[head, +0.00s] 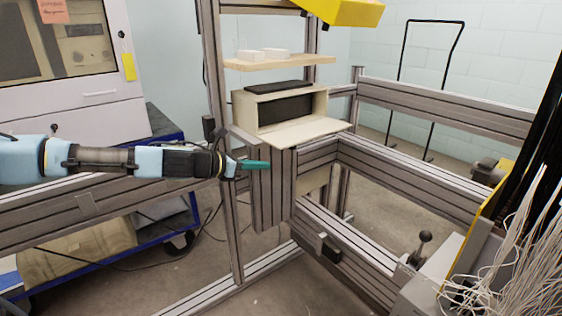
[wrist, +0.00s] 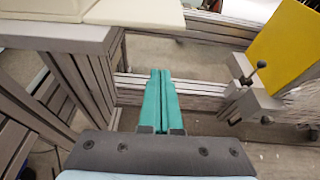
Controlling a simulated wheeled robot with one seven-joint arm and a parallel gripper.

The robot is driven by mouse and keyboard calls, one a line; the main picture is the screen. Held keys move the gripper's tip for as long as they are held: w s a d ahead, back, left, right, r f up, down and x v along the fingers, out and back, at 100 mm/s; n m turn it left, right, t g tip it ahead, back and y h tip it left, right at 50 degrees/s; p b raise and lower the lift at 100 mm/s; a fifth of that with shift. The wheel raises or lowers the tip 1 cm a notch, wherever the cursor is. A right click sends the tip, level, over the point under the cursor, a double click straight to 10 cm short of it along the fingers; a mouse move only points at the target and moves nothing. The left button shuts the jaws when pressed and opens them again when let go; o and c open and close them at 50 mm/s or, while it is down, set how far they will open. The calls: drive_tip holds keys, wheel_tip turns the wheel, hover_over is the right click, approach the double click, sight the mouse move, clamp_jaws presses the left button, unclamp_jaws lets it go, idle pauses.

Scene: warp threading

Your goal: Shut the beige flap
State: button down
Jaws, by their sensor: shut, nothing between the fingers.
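The beige flap (head: 302,132) belongs to a small beige box (head: 262,112) that stands on the metal frame. The flap is down and sticks out flat from the front of the box, so the dark inside shows. In the wrist view part of the flap (wrist: 138,14) shows at the top. My gripper (head: 262,165) has teal fingers, shut with nothing between them. In the head view it is left of the flap and lower than it, in front of the frame post. In the wrist view the fingers (wrist: 159,88) point ahead, below the flap and apart from it.
A wooden shelf (head: 280,62) with small white blocks is above the box. Metal beams (head: 410,180) run right of and below the flap. A yellow panel (wrist: 287,50) and a clamp with a black knob (wrist: 250,82) are at the right. The space in front of the flap looks clear.

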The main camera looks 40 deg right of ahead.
drive_tip(key=d+p, duration=0.2)
drive_tip(key=d, duration=0.7)
drive_tip(key=shift+s+r, duration=0.3)
drive_tip(key=shift+r, duration=0.1)
drive_tip(key=shift+d+r, duration=0.1)
